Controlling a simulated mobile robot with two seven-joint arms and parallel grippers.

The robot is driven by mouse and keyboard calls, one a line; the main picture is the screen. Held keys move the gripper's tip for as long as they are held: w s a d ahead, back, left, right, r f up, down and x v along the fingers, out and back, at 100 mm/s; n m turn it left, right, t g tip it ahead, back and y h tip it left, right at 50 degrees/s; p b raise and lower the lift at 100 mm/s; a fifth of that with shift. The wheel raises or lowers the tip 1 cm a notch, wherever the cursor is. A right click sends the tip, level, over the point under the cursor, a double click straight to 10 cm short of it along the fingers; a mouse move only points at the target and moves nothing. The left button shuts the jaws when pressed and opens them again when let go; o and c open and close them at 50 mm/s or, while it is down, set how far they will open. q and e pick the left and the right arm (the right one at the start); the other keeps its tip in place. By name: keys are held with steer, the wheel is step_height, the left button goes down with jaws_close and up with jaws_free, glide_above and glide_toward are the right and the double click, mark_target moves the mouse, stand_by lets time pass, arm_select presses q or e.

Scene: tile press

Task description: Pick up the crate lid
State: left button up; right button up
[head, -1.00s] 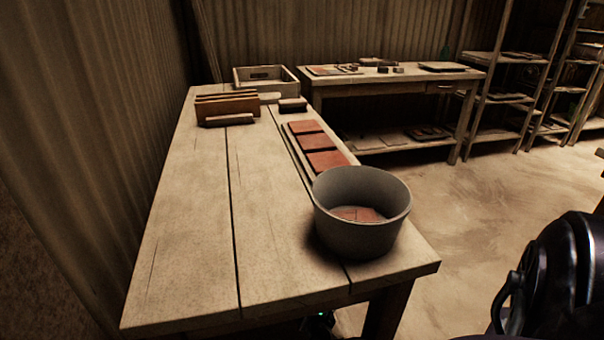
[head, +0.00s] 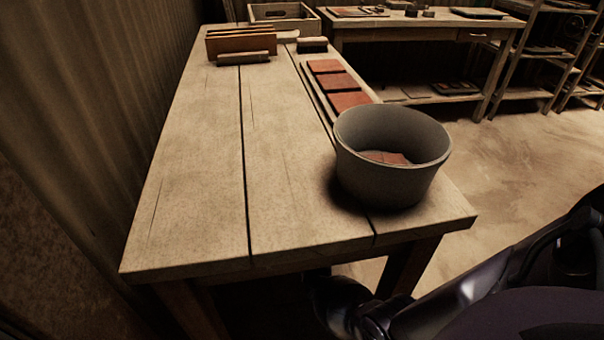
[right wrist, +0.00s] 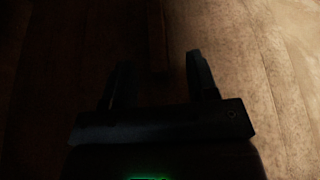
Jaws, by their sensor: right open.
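I cannot make out a crate lid in either view. My right gripper (right wrist: 158,68) shows in the right wrist view, dark, with its two fingers apart and nothing between them. Below it is a dim brown surface that I cannot identify for sure. In the head view my right arm reaches low past the bench's near right corner; its gripper is hidden there. My left gripper is not in view.
A grey bucket (head: 392,160) with red tiles inside stands near the bench's front right corner. Red tiles (head: 338,82) lie on a board behind it. A wooden rack (head: 238,45) and a brush (head: 312,44) are farther back. The bench's left and front are clear.

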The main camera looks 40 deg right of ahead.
steer(key=shift+w+d+f, duration=0.25)
steer(key=shift+w+d, duration=0.05)
steer(key=shift+w, duration=0.2)
steer(key=b+x, duration=0.2)
steer(key=x, duration=0.1)
steer(key=shift+w+f, duration=0.15)
steer(key=shift+f, duration=0.2)
steer(key=shift+w+d+b, duration=0.2)
steer(key=shift+w+b, duration=0.3)
steer(key=shift+w, duration=0.05)
steer(key=shift+w+d, duration=0.1)
steer(key=shift+w, duration=0.1)
steer(key=shift+r, duration=0.1)
steer(key=shift+c, duration=0.3)
jaws_close()
